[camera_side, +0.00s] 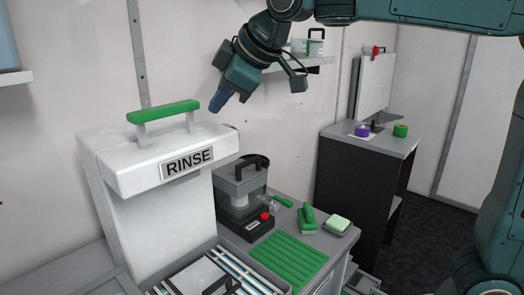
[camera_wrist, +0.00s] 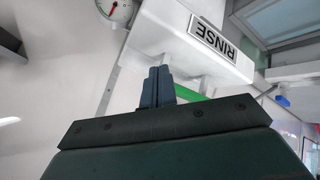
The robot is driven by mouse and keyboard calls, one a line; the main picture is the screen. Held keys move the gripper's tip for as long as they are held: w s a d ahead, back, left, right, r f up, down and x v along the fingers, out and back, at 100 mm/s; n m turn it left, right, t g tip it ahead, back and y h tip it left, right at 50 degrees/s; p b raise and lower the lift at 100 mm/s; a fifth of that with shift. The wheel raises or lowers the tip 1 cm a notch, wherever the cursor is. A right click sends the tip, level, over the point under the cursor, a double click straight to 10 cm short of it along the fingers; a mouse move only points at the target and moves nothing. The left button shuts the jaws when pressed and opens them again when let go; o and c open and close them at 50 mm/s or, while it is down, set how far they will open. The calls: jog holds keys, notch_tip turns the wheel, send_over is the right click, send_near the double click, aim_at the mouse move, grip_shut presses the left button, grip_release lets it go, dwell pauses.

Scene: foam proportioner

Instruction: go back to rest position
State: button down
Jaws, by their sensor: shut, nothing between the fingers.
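My gripper (camera_side: 218,101) hangs in the air beside the right end of the green handle on the white RINSE box, in the side view. Its blue fingers are together and hold nothing. In the wrist view the closed fingers (camera_wrist: 158,87) point toward the box (camera_wrist: 190,40), which appears upside down. The RINSE box (camera_side: 150,160) has a white lid with a green bar handle (camera_side: 163,111). I cannot tell the exact gap between fingertips and handle.
A grey machine with a black base (camera_side: 240,195) stands right of the box. A green ribbed mat (camera_side: 278,262), a green brush (camera_side: 308,220) and a sponge (camera_side: 337,224) lie on the counter. A wall shelf (camera_side: 300,64) is behind my wrist. A gauge (camera_wrist: 113,10) shows in the wrist view.

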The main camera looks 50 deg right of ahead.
jog(key=s+d+f+m+g, duration=0.1)
jog(key=s+d+f+m, duration=0.2)
jog(key=s, duration=0.6)
jog(key=s+d+f+m+h, duration=0.1)
jog(key=s+d+f+m, duration=0.2)
jog(key=s+d+f, duration=0.3)
jog(key=s+d+f+m+g, duration=0.1)
jog(key=s+d+f+m, duration=0.2)
jog(key=s, duration=0.8)
notch_tip(320, 180, down, 3)
jog(key=shift+s+d+f+g, duration=0.15)
jog(key=shift+s+d+g, duration=0.2)
jog(key=shift+d, duration=0.75)
